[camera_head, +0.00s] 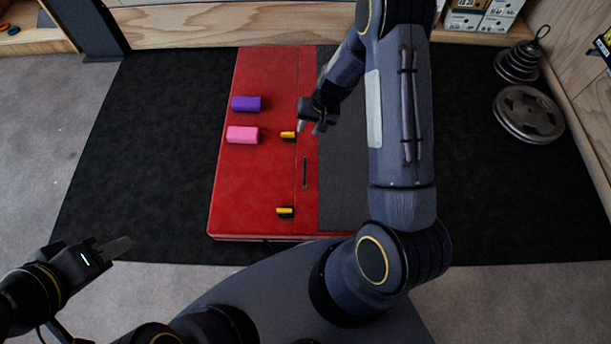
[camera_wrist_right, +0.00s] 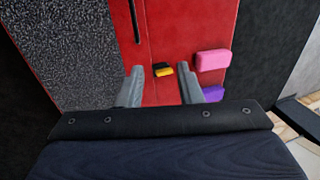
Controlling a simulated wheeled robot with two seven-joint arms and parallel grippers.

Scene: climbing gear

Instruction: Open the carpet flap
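A red crash mat (camera_head: 262,75) lies on the floor, with dark grey carpet (camera_head: 338,190) covering its right side. A narrow red flap strip (camera_head: 309,90) runs beside the carpet, flat against the mat, with a black slot or strap (camera_head: 305,172) along it. The strip also shows in the right wrist view (camera_wrist_right: 138,55). Two yellow-and-black pieces sit at the strip's left edge, an upper one (camera_head: 288,135) and a lower one (camera_head: 285,211). My right gripper (camera_head: 309,128) is open and empty above the strip, near the upper piece. My left gripper (camera_head: 118,248) is low left, away from the mat.
A purple block (camera_head: 246,103) and a pink block (camera_head: 242,135) lie on the mat's left part. Weight plates (camera_head: 528,113) are on the right and boxes (camera_head: 482,14) at the back. The black floor mat (camera_head: 130,150) left of the red mat is clear.

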